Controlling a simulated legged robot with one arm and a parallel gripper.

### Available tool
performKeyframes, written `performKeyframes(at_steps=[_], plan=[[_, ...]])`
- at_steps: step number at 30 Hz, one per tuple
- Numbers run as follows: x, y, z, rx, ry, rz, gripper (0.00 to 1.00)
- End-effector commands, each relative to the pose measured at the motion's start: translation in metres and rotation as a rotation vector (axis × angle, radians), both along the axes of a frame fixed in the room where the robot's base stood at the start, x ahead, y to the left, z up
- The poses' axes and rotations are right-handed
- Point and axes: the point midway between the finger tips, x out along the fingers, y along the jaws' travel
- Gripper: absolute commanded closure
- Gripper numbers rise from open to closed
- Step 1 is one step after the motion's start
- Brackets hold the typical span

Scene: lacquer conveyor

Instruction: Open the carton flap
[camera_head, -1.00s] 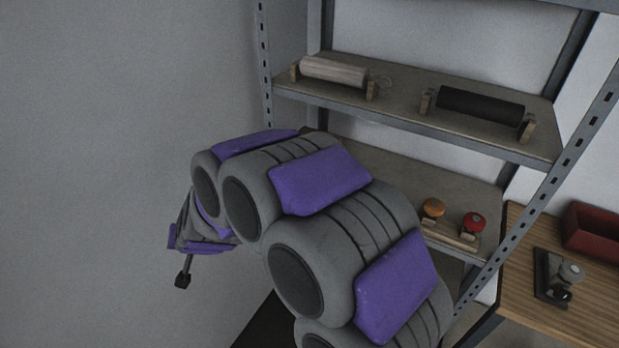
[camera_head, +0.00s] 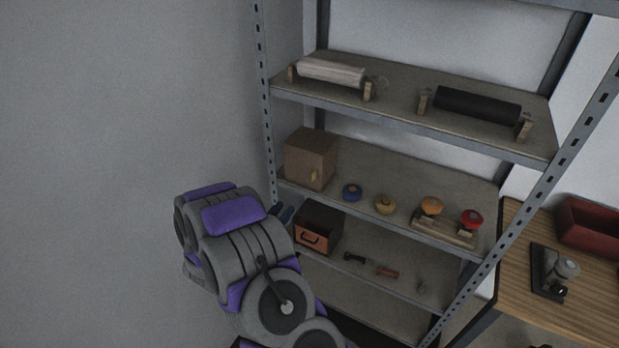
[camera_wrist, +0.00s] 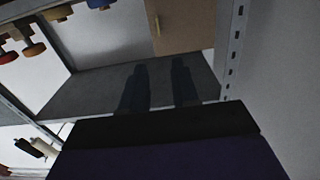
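The brown carton (camera_head: 308,155) stands at the left end of the middle shelf in the head view. In the head view my arm hides most of the gripper, low and left of the carton.
A dark box with an orange front (camera_head: 318,229) and tools lie on the shelf below. The slotted left shelf post (camera_head: 264,110) is close to my arm. A wooden bench (camera_head: 590,290) stands at right.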

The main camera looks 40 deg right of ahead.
Motion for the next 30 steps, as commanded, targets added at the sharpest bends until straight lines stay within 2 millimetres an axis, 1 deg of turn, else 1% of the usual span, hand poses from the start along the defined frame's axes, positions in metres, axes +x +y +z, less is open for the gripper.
performKeyframes(at_steps=[11,24,30], plan=[[0.020,-0.048,0.000,0.000,-0.003,-0.003,0.70],[0.048,-0.117,0.001,0.000,-0.004,-0.002,0.70],[0.058,-0.143,0.001,0.001,-0.004,-0.003,0.70]])
